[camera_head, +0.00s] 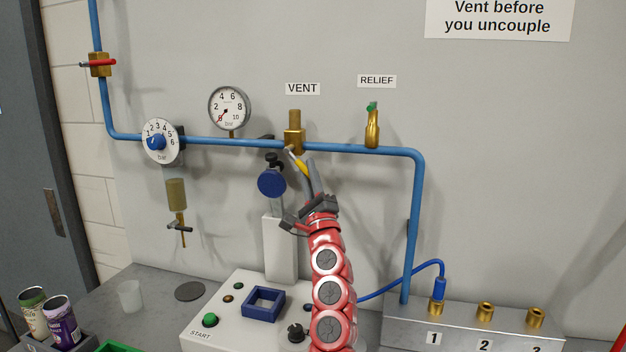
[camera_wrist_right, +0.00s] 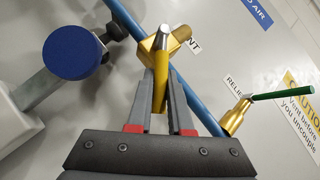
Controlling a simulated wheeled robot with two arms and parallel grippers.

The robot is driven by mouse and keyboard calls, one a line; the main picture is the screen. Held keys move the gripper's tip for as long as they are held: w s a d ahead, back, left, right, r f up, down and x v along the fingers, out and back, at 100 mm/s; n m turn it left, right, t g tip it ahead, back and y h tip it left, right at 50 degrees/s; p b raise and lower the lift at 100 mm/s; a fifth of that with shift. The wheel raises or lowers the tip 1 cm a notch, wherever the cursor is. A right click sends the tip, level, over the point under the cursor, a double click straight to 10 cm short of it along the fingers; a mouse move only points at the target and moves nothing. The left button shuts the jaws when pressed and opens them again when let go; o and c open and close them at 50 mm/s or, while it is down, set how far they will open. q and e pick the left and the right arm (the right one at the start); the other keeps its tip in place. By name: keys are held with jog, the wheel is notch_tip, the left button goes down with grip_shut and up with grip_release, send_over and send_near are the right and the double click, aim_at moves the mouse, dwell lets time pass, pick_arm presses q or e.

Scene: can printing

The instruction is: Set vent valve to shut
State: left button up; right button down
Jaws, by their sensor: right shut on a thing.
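The vent valve (camera_head: 294,134) is a brass body on the blue pipe, below the VENT label (camera_head: 302,89). It also shows in the right wrist view (camera_wrist_right: 160,45). Its yellow lever (camera_wrist_right: 160,92) hangs down from the body, across the pipe's line. In the head view the lever (camera_head: 299,166) slants slightly right and is partly hidden by my gripper. My right gripper (camera_head: 305,171) is shut on the lever, which lies between its two grey fingers in the wrist view (camera_wrist_right: 161,88). My left gripper is not in view.
A round blue head (camera_head: 271,182) on the machine's column stands close left of my gripper. A pressure gauge (camera_head: 229,107), a regulator dial (camera_head: 160,141) and a relief valve (camera_head: 372,130) sit along the pipe. Below are the printer base (camera_head: 240,319) and numbered coupling block (camera_head: 460,323).

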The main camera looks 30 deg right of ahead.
jog(key=shift+w+a+f+m+g+h+b, duration=0.35)
jog(key=shift+w+a+m+g+h+b, duration=0.25)
jog(key=shift+m+g+h+b, duration=2.25)
jog(key=shift+w+a+f+m+g+h+b, duration=0.5)
jog(key=shift+m+h+b, duration=0.7)
jog(key=shift+m+h, duration=1.95)
jog(key=shift+w+a+f+m+g+h+b, duration=0.2)
jog(key=shift+w+a+m+g+h+b, duration=0.5)
jog(key=shift+m+g+h+b, duration=2.4)
jog(key=m+t+y+p, duration=0.2)
jog(key=shift+w+d+y, duration=0.1)
jog(key=shift+d+y, duration=0.05)
jog(key=shift+y, duration=0.25)
jog(key=shift+r+m, duration=0.1)
jog(key=shift+m, duration=0.2)
jog(key=c, duration=0.8)
grip_release()
jog(key=s+a+f, duration=0.1)
jog(key=s+a, duration=0.1)
jog(key=a, duration=0.2)
jog(key=s+a+f+b, duration=0.1)
jog(key=s+a, duration=0.2)
jog(key=a, duration=0.2)
jog(key=s+a+f, duration=0.1)
jog(key=s+a, duration=0.1)
jog(key=a, duration=0.2)
jog(key=shift+s+a+f+b, duration=0.25)
jog(key=shift+a+f+b, duration=0.05)
jog(key=shift+a, duration=0.05)
